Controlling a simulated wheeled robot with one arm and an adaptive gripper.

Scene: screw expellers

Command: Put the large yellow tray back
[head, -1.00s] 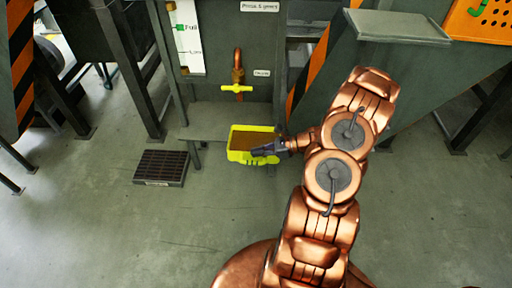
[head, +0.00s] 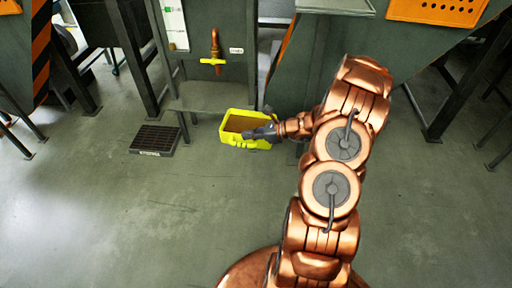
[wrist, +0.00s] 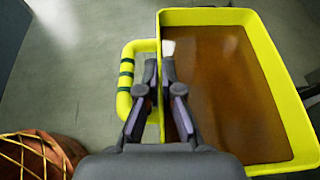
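The large yellow tray (head: 228,138) is full of brown liquid or material and is beside the front right of a grey ledge (head: 200,98). I cannot tell whether its underside touches anything. My gripper (head: 250,135) is at its near side. In the wrist view, the tray's yellow rim (wrist: 215,16) and a yellow handle with green bands (wrist: 125,80) show. My gripper (wrist: 160,75) has one finger on each side of the tray's left wall, close against it, and appears shut on it. The wall between the fingers is partly hidden.
A copper pipe with a yellow valve handle (head: 213,61) is above the ledge. A dark floor grate (head: 155,140) lies left of the tray. Dark machine legs (head: 133,80) stand at the left, and a grey machine with an orange perforated panel (head: 437,10) is at the right. The near floor is open.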

